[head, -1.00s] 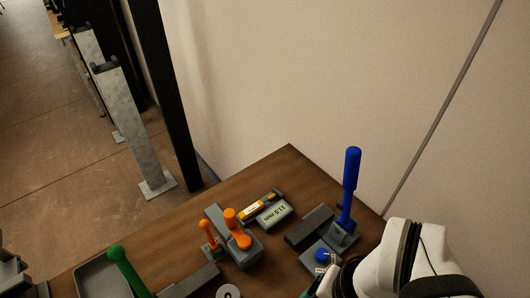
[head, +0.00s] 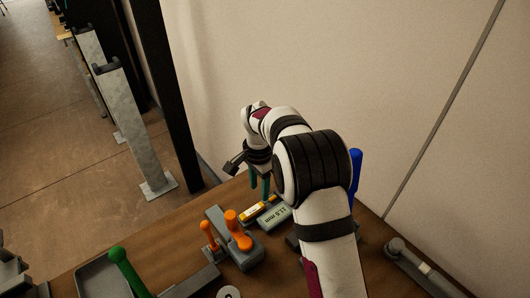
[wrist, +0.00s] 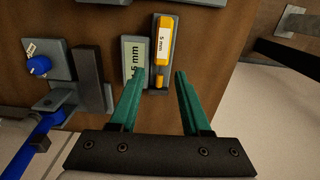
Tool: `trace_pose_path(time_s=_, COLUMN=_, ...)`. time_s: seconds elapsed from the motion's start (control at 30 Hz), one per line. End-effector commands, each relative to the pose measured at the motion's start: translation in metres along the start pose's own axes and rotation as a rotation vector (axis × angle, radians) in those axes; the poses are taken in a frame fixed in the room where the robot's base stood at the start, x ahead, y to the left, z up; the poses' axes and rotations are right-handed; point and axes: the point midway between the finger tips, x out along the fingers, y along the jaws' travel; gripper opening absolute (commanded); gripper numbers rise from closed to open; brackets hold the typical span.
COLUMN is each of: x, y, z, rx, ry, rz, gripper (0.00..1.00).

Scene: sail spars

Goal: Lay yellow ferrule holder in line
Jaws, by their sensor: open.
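The yellow ferrule holder (head: 256,211) has a white label and lies on a narrow grey tray (wrist: 155,19). In the wrist view the holder (wrist: 165,55) points almost straight up the picture, its label reading "5 mm". My gripper (head: 260,188) hangs above the holder's area in the head view. In the wrist view my gripper (wrist: 160,73) is open and empty, its green fingers pointing toward the holder, whose near end shows between the fingertips. The exact height above it cannot be told.
A grey display block (head: 274,221) lies close beside the holder. An orange-handled clamp (head: 238,236), a green handle (head: 127,270) and a tall blue handle (head: 355,172) stand on the wooden table. A blue knob (wrist: 39,65) shows in the wrist view. The wall rises behind the table.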

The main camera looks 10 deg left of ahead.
Motion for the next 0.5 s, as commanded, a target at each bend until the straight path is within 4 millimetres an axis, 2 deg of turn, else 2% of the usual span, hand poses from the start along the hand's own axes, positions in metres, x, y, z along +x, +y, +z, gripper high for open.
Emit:
trace_pose_path(time_s=0.27, x=0.018, y=-0.004, z=0.0, rx=0.005, ry=0.001, rz=0.002, gripper=0.47)
trace_pose_path(time_s=0.5, x=0.05, y=-0.003, z=0.0, rx=0.004, ry=0.001, rz=0.002, gripper=0.47)
